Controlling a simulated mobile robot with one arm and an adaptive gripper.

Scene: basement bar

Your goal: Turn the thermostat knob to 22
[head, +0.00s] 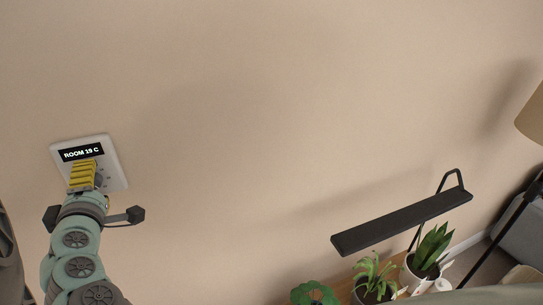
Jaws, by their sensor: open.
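The thermostat (117,174) is a pale, tilted-looking plate on the beige wall at the left of the head view. The gripper is open. The knob is mostly or wholly hidden behind it; only small grey details show just right of the yellow part. I cannot tell whether the gripper touches the knob or plate.
The wall around the thermostat is bare. A floor lamp shade (532,114) and a grey sofa (520,225) are at the far right.

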